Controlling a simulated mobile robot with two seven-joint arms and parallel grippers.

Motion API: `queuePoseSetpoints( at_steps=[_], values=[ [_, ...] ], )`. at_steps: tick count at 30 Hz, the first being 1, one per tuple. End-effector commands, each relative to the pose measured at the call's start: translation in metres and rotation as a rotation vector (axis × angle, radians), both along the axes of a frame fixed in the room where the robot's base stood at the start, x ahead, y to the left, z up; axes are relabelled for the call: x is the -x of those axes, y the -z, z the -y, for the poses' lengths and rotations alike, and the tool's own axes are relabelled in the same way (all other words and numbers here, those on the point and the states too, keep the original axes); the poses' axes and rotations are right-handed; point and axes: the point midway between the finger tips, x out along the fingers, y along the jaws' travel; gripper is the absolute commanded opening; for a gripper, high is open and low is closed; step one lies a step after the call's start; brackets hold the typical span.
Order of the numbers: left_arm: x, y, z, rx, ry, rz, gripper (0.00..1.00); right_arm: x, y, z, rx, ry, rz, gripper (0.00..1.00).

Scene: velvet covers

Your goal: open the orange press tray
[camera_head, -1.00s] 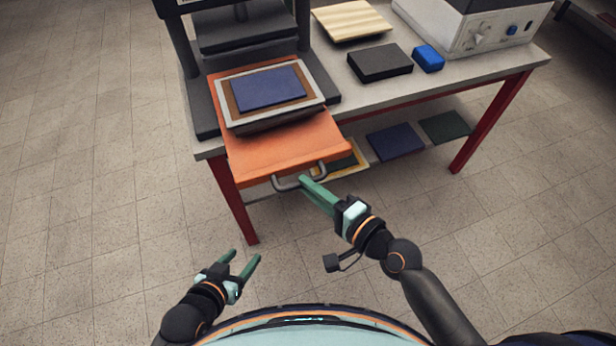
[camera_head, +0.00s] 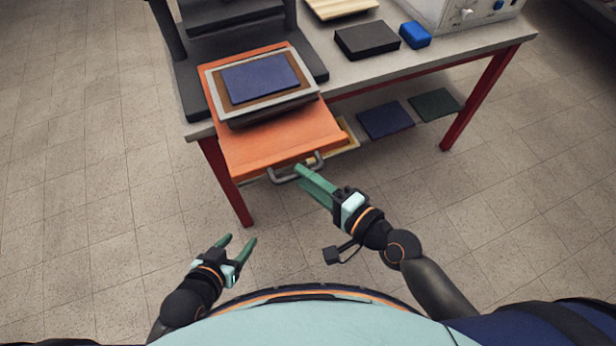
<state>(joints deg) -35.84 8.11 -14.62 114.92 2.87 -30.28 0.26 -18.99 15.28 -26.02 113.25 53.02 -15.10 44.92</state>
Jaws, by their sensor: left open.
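The orange press tray (camera_head: 280,140) is slid out of the dark press (camera_head: 235,22) and sticks out past the table's front edge. A grey-framed plate with a blue velvet cover (camera_head: 260,82) lies on it. The grey bar handle (camera_head: 282,180) is on the tray's front. My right gripper (camera_head: 298,175) has its green fingers slightly apart at the right part of the handle. I cannot tell whether they touch it. My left gripper (camera_head: 240,240) is open and empty, low over the floor in front of the table.
On the table (camera_head: 340,75) are a black block (camera_head: 366,40), a blue block (camera_head: 415,35) and a white machine (camera_head: 470,12). Dark pads (camera_head: 386,120) lie on the lower shelf. The floor in front is clear.

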Motion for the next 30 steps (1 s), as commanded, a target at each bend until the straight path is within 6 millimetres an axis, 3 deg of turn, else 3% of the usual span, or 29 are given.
queuePoseSetpoints(
  at_steps=[16, 30],
  values=[
    [0.003, 0.002, -0.001, -0.002, -0.001, -0.009, 0.59, 0.003, -0.001, 0.004, 0.001, 0.001, 0.001, 0.47],
    [0.001, 0.007, 0.000, -0.001, 0.000, -0.005, 0.59, 0.063, -0.013, 0.054, 0.004, -0.003, -0.001, 0.47]
  ],
)
